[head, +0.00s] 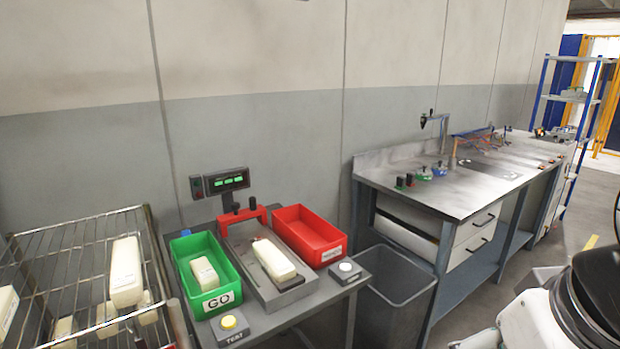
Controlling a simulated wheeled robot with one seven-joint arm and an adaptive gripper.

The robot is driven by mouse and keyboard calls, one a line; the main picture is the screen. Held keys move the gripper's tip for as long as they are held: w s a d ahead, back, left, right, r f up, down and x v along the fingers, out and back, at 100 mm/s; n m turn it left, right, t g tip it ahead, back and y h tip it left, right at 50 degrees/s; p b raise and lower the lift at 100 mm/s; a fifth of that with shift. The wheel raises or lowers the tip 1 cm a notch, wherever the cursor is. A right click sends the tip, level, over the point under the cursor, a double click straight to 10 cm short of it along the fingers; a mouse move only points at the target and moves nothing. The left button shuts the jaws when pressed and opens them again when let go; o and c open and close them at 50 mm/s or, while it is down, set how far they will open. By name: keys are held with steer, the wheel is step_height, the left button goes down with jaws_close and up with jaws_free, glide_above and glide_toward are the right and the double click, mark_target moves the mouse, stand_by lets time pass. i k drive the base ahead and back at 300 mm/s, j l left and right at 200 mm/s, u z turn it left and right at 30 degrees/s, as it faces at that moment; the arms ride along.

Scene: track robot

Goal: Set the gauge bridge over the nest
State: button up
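The red gauge bridge (243,217), with two black knobs on top, stands at the back end of a grey metal fixture on the small bench. In front of it, a long cream block with a white label (273,259) lies in the nest (290,288) of that fixture. The bridge is at the block's far end and not over its middle. My gripper is not in view; only pale and black parts of my own arm show at the lower right, well away from the bench.
A green GO bin (232,275) holding a cream block stands left of the fixture, a red bin (335,245) right. A TEST button (229,322) and another button box (346,268) sit near the front. A wire basket (75,225) holds more blocks. A grey waste bin (400,295) stands right.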

mark_target(258, 211)
steer(key=i+j+u, duration=0.55)
steer(key=i, duration=0.25)
